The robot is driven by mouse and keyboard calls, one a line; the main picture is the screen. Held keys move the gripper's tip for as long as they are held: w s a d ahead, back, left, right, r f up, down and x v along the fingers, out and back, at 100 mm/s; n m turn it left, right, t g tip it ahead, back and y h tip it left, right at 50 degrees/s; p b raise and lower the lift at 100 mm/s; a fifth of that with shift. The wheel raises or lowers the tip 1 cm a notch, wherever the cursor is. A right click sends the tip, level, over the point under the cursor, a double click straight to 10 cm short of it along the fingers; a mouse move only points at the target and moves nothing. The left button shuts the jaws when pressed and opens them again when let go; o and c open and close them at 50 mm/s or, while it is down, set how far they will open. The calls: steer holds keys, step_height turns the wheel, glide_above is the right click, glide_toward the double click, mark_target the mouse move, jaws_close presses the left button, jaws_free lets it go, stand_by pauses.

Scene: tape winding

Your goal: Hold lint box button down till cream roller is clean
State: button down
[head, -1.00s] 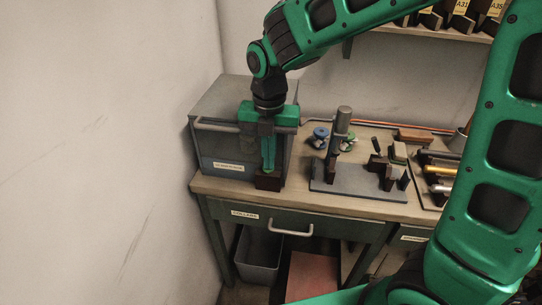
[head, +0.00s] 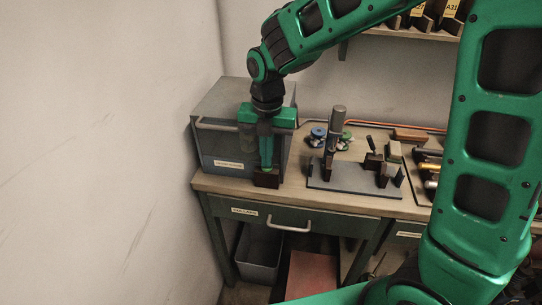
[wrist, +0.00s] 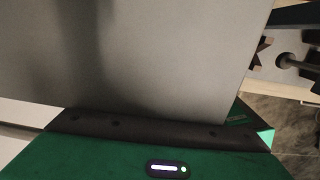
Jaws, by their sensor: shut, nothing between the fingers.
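A grey box (head: 212,104) with a dark front window and a pale, unreadable label stands at the left end of the bench; I take it to be the lint box. My gripper (head: 266,166) is shut and empty, pointing down in front of the box's right side. Its tips are just above or touching a small dark block (head: 266,180) at the box's foot; I cannot tell which. No button can be made out. No cream roller can be made out, and the window's inside is too dark to read. The wrist view shows a plain grey surface, probably the box (wrist: 150,60).
Right of the box, a grey base plate (head: 340,185) carries an upright grey cylinder (head: 338,118) and dark blocks. A blue spool (head: 318,133) sits behind it. A tool tray lies farther right. A wall rises close at left. A bin (head: 259,250) stands under the bench.

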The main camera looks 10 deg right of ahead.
steer(key=shift+s+f+g, duration=0.3)
steer(key=shift+s+f, duration=0.35)
steer(key=shift+f, duration=0.2)
stand_by(2.0)
steer(key=shift+w+r, duration=0.15)
steer(key=shift+r, duration=0.45)
steer(key=w+r, duration=0.2)
steer(key=r, duration=0.1)
steer(key=shift+a, duration=0.1)
steer(key=shift+s+d+r, duration=0.1)
steer(key=shift+s+r, duration=0.1)
steer(key=shift+r, duration=0.7)
steer(key=shift+s+d+r, duration=0.1)
steer(key=shift+s+r, duration=0.1)
steer(key=shift+r, duration=0.7)
steer(key=shift+s+r, duration=0.2)
steer(key=shift+r, duration=0.7)
